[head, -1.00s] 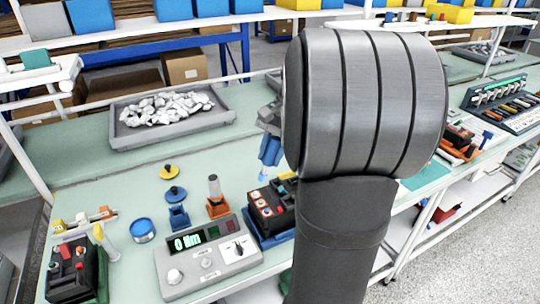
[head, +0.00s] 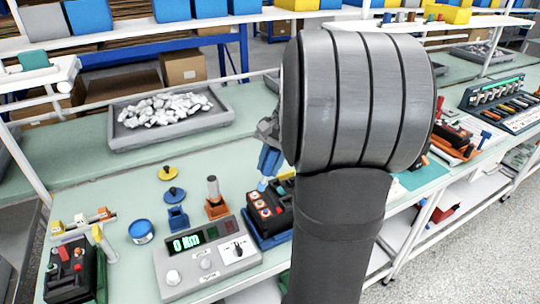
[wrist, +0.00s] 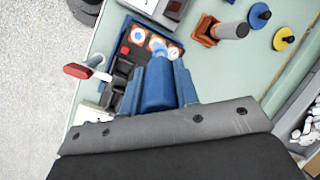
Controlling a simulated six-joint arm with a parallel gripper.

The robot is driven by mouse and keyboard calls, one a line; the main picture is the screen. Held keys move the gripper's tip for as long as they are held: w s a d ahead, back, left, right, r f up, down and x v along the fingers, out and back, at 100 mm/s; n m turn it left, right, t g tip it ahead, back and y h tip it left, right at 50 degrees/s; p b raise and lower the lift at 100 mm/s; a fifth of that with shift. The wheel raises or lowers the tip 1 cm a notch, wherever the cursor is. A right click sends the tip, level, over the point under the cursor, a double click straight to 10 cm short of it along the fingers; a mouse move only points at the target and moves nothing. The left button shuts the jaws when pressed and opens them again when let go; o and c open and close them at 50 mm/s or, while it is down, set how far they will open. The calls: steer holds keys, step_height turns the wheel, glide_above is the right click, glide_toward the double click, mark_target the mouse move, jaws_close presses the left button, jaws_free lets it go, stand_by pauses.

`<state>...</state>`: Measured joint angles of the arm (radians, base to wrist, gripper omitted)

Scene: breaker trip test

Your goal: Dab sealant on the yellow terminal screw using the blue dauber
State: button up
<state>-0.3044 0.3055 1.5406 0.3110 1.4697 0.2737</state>
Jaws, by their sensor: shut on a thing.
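My gripper (head: 268,132) is shut on the blue dauber (head: 269,161), which hangs tip down with a pale blue tip. The black breaker (head: 268,210) sits in a blue holder, just below the tip. The tip is at the breaker's upper left edge; I cannot tell whether it touches. The breaker (wrist: 124,72) shows several round terminals with orange and white marks in the wrist view. I cannot make out which screw is yellow; part of the breaker is hidden.
An orange stand with a grey handle (head: 215,200), a blue stand (head: 178,217), a blue tin (head: 142,231) and another breaker (head: 70,270) are to the left. A tray (head: 128,140) of silvery pieces lies behind.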

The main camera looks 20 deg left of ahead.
mark_target(271, 149)
step_height(271, 149, down, 2)
steer(key=shift+f, duration=0.2)
steer(key=shift+s+a+f, duration=0.2)
steer(key=shift+s+f, duration=0.05)
steer(key=shift+f, duration=0.2)
steer(key=shift+s+a+f, duration=0.2)
steer(key=shift+f, duration=0.2)
steer(key=shift+w+d+f, duration=0.1)
steer(key=shift+w+d, duration=0.25)
steer(key=shift+w, duration=0.05)
steer(key=shift+s+a+f, duration=0.1)
steer(key=shift+s+a, duration=0.05)
steer(key=shift+s+a+r, duration=0.2)
steer(key=shift+s+a, duration=0.1)
steer(key=shift+w+d+f, duration=0.15)
steer(key=shift+w+d, duration=0.4)
steer(key=shift+s+r, duration=0.1)
steer(key=shift+r, duration=4.05)
steer(key=shift+f, duration=3.2)
